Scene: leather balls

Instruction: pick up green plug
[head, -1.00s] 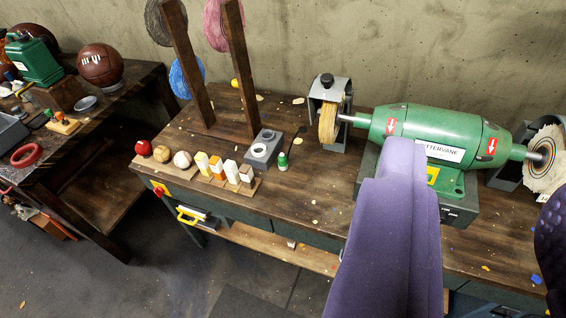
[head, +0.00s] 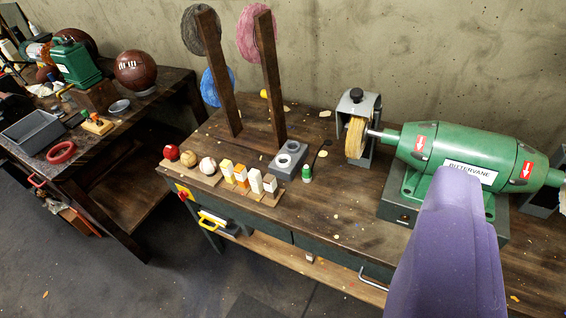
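Nothing of mine touches the plug. A purple part of my own arm fills the lower right of the view, well to the right of the plug. My gripper's fingers do not show.
A green grinding machine (head: 450,150) with a yellowish wheel (head: 355,137) stands to the right. Two dark wooden posts (head: 270,75) rise behind the block. Balls (head: 207,166) and white and orange blocks (head: 255,181) line the front left. Bare bench lies before the plug.

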